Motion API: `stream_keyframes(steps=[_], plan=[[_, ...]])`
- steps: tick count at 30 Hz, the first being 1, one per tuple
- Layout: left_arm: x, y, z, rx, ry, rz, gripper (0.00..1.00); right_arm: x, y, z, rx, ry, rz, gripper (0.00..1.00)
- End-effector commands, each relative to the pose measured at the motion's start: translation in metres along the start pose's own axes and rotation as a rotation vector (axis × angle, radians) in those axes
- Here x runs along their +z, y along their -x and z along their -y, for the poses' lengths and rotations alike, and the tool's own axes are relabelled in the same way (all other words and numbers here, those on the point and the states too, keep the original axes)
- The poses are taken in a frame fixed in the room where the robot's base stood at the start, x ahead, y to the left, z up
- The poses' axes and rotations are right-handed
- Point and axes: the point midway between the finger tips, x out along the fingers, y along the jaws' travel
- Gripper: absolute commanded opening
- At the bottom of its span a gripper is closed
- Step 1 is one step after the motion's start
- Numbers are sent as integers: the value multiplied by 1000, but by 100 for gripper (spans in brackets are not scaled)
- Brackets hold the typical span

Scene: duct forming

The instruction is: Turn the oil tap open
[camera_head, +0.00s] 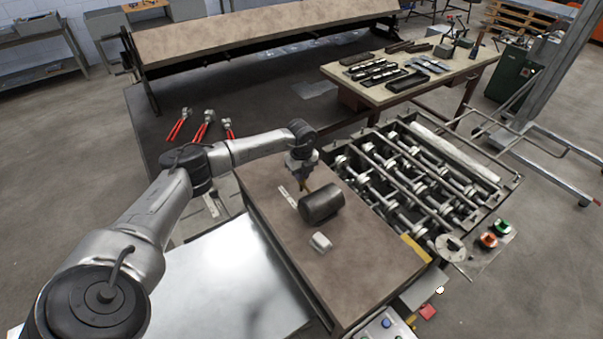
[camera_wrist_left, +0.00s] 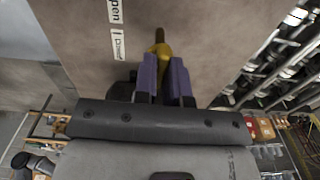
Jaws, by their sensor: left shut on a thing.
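The oil tap shows in the left wrist view as a yellow, brass-like lever (camera_wrist_left: 160,48) with a darker brown end. My left gripper (camera_wrist_left: 164,78) has its two purple fingers on either side of the lever and is shut on it. In the head view my left gripper (camera_head: 303,178) reaches down to the brown top of the machine, just beside a dark cylinder (camera_head: 321,204). Two white labels lie beside the tap; the upper one (camera_wrist_left: 115,11) ends in "pen", and the lower one (camera_wrist_left: 118,44) is hard to read. My right gripper is out of view.
A small pale block (camera_head: 320,242) sits on the brown machine top (camera_head: 370,265). A bank of rollers and shafts (camera_head: 420,170) lies to the right, with green and orange buttons (camera_head: 489,240) near it. Red-handled tools (camera_head: 203,125) lie beyond my left arm.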

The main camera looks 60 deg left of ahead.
Motion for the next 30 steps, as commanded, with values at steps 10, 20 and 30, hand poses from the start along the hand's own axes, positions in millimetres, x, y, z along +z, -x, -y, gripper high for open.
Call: stream_keyframes(steps=[10, 20, 30], plan=[[0, 2, 0, -1, 48, 0, 0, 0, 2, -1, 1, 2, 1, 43], [0, 2, 0, -1, 49, -1, 0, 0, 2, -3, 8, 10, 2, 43], [0, 1, 0, 0, 47, 0, 37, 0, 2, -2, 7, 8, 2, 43]])
